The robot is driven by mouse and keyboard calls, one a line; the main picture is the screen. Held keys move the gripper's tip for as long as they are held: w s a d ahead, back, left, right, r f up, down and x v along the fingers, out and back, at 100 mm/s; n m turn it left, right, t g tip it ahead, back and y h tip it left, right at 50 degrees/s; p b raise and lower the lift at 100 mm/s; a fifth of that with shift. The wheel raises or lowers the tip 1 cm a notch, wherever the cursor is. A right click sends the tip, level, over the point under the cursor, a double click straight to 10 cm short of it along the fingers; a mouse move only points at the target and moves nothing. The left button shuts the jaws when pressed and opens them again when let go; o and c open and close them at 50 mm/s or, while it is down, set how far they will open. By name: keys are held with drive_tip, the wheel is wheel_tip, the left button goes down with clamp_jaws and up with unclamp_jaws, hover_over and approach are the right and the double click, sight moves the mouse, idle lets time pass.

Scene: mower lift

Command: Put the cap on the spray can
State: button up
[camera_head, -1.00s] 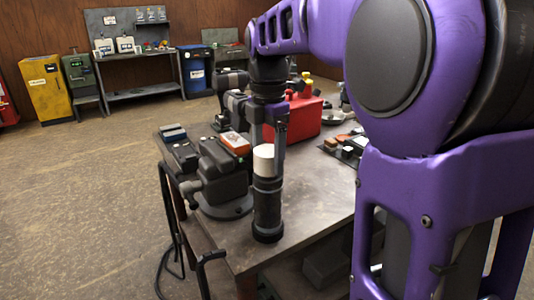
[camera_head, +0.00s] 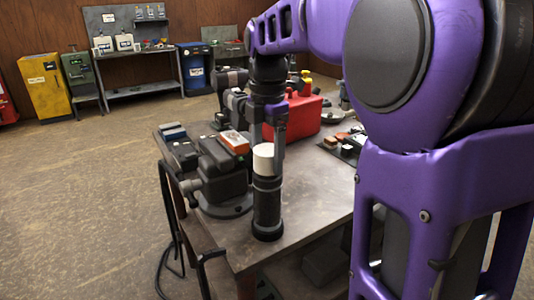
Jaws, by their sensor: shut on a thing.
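The spray can (camera_head: 267,207) is a dark upright cylinder near the front edge of the workbench. The white cap (camera_head: 263,159) is at the top of the can, in line with it. I see no clear gap between them, but I cannot tell whether the cap is fully seated. My gripper (camera_head: 267,150) points down from above and is shut on the cap, with a finger at its right side. The far finger is partly hidden. My purple arm covers the right of the view.
A vise (camera_head: 221,172) with an orange-topped block (camera_head: 235,142) stands close left of the can on the workbench (camera_head: 310,200). A red fuel can (camera_head: 304,116) stands behind. Small parts lie at the right. The bench surface right of the can is clear.

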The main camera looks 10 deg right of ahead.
sight(268, 150)
drive_tip(key=shift+f+b, duration=0.4)
drive_tip(key=shift+f, duration=0.25)
drive_tip(key=o, duration=1)
wheel_tip(268, 150, up, 6)
drive_tip(key=p, duration=0.5)
drive_tip(key=shift+p, duration=0.4)
drive_tip(key=shift+r+p, duration=0.35)
drive_tip(key=shift+r, duration=2.2)
